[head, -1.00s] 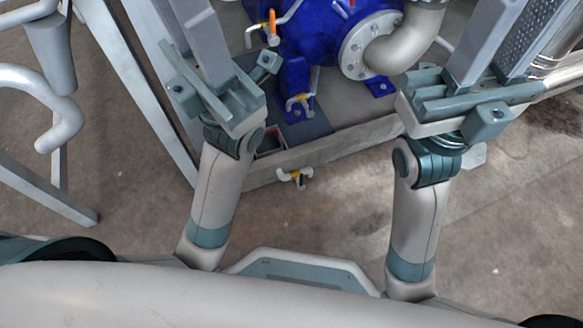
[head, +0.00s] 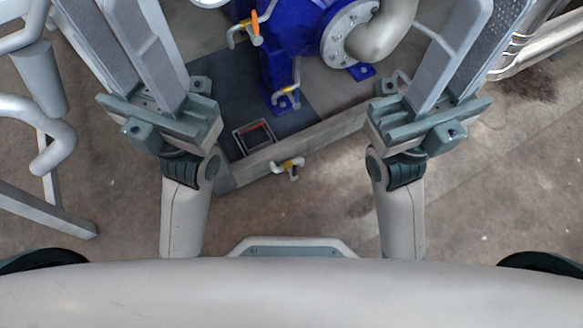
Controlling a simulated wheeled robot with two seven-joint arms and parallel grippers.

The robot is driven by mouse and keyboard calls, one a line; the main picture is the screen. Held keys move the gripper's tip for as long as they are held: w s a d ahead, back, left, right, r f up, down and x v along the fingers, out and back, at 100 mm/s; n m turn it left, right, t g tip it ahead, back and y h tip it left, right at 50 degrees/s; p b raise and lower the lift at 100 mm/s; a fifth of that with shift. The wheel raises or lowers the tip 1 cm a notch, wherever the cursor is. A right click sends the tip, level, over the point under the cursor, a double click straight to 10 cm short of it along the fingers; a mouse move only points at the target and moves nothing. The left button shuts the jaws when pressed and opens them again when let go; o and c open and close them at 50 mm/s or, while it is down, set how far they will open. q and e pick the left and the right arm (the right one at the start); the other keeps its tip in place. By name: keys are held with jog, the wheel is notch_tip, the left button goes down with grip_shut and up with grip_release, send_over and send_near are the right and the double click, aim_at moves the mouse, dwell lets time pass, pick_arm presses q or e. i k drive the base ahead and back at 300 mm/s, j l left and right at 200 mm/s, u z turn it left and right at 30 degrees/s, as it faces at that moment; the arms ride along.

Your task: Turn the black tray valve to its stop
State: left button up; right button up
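The tray (head: 222,60) is a dark, flat-bottomed pan with a grey wall under the blue pump. A small valve (head: 288,168) with a yellow and pale handle sits outside the tray's front wall, in the lower middle of the head view. Its turn angle is too small to read. My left gripper (head: 112,22) is to the left of the valve, with its two long grey fingers apart and nothing seen between them. My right gripper (head: 484,22) is to the right, also with fingers apart and empty. The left fingertips run out of the picture. Neither gripper touches the valve.
The blue pump (head: 290,35) with a grey pipe elbow (head: 385,30) stands behind. Another valve (head: 286,92) is inside the tray; an orange-handled one (head: 254,25) is above it. A square opening (head: 254,137) is in the tray floor. Pipes (head: 50,140) stand at left. The front floor is clear.

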aim_at(294, 177)
jog(key=l+u, duration=0.1)
jog(key=u, duration=0.3)
jog(key=l+u, duration=0.1)
jog(key=u, duration=0.25)
jog(key=l+u, duration=0.1)
jog(key=u, duration=0.3)
jog(key=l+u, duration=0.25)
jog(key=l, duration=0.15)
jog(key=k+l+u, duration=0.25)
jog(key=l+u, duration=0.2)
jog(key=l, duration=0.3)
jog(key=k+l+u, duration=0.25)
jog(key=k+l, duration=0.2)
jog(key=l, duration=0.2)
jog(key=k+l, duration=0.15)
jog(key=l, duration=0.2)
jog(key=k+l, duration=0.2)
jog(key=l, duration=0.2)
jog(key=i+u, duration=0.05)
